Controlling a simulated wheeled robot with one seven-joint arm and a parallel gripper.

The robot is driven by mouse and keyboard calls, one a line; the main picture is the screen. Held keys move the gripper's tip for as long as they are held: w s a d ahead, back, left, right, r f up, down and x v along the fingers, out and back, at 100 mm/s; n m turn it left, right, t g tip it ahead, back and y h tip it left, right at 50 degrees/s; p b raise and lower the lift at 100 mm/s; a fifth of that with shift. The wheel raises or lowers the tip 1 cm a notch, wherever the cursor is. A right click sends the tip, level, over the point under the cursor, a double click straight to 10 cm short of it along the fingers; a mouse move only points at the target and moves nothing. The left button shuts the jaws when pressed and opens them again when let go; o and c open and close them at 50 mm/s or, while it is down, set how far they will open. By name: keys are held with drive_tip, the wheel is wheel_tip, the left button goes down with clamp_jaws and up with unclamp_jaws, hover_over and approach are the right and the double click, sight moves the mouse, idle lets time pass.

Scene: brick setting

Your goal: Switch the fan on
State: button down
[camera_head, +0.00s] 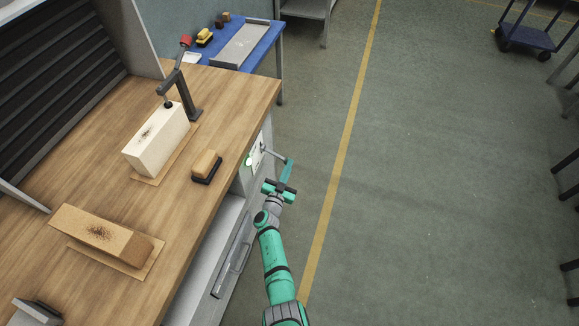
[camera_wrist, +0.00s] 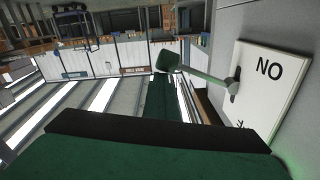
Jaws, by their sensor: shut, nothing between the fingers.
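A pale switch plate (camera_head: 256,157) is on the side of the wooden workbench, with a grey lever (camera_head: 274,154) sticking out from it. In the wrist view the white plate (camera_wrist: 270,85) shows the letters "NO" as seen from this side, with other marking partly hidden. My teal gripper (camera_head: 289,165) is shut and empty beside the lever's outer end. Its fingertips (camera_wrist: 161,80) appear just by the knob in the wrist view; I cannot tell whether they touch. No fan is in view.
The workbench (camera_head: 105,135) carries a white block (camera_head: 155,143), a brown brick (camera_head: 100,235), a brush (camera_head: 206,166) and a dark clamp stand (camera_head: 188,104). A blue table (camera_head: 262,48) stands behind. The floor right of the bench is clear; a blue cart (camera_head: 527,36) is far off.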

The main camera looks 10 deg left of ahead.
drive_tip(key=shift+s+a+f, duration=0.1)
drive_tip(key=shift+s+f, duration=0.1)
drive_tip(key=shift+f, duration=0.2)
drive_tip(key=s+r, duration=0.4)
drive_tip(key=s, duration=0.6)
drive_tip(key=shift+s+a, duration=0.15)
drive_tip(key=shift+s, duration=0.25)
drive_tip(key=shift+r, duration=0.1)
drive_tip(key=s+d+f+n+g+y, duration=0.1)
drive_tip(key=s+f+g+y, duration=0.15)
drive_tip(key=s, duration=1.05)
drive_tip(key=s+d+f+n+g+y, duration=0.15)
drive_tip(key=s+f, duration=0.25)
drive_tip(key=s, duration=1)
drive_tip(key=s+d+r+n, duration=0.1)
drive_tip(key=s+d+r, duration=0.2)
drive_tip(key=s+r, duration=0.5)
drive_tip(key=s+d+r+n+t, duration=0.1)
drive_tip(key=s+d+r, duration=0.2)
drive_tip(key=s+r, duration=0.6)
wheel_tip(320, 180, up, 7)
drive_tip(key=shift+d+f+t+h, duration=0.15)
drive_tip(key=shift+d+t+h, duration=0.15)
drive_tip(key=shift+d+h, duration=0.1)
